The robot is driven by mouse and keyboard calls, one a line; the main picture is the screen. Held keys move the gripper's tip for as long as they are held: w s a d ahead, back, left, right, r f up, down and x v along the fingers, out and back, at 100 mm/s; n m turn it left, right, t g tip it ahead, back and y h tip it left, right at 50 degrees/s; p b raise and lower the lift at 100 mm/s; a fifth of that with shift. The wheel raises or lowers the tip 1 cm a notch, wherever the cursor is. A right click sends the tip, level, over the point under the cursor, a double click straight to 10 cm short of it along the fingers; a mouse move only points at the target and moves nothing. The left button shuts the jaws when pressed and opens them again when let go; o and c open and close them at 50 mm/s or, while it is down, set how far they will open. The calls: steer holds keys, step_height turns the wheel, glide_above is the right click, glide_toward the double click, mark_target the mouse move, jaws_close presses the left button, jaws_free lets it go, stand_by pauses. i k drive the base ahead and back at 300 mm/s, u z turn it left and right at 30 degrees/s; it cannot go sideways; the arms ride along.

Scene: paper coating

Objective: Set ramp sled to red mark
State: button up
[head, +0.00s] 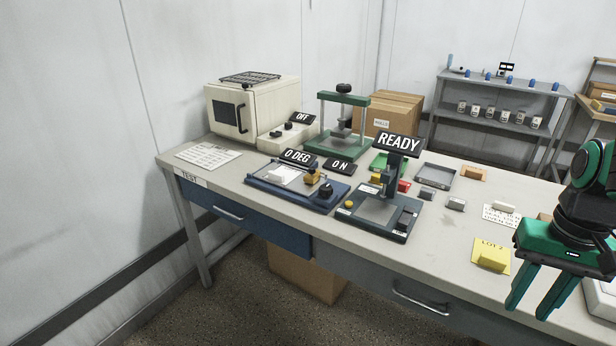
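A blue bench device (262,185) stands on the table under signs reading "0 DEG" and "ON". It carries a white piece (282,175), a small orange-yellow block (312,178) and a black knob (326,191). The block may be the ramp sled, but I cannot tell for sure. No red mark can be made out on the device at this size. My green gripper (529,311) is at the right, with its two fingers pointing down, apart and empty. It is near the table's front edge, far from the blue device.
A dark device (377,210) under a "READY" sign stands between the blue device and my gripper. A yellow pad (491,254) with a block lies left of my gripper. A green press (340,125), a cream oven (243,108) and cardboard boxes (392,112) stand behind.

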mark_target(313, 175)
steer(key=u, duration=0.05)
steer(key=k, duration=0.55)
steer(key=u, duration=0.75)
steer(key=i, duration=1.5)
steer(key=z, duration=0.3)
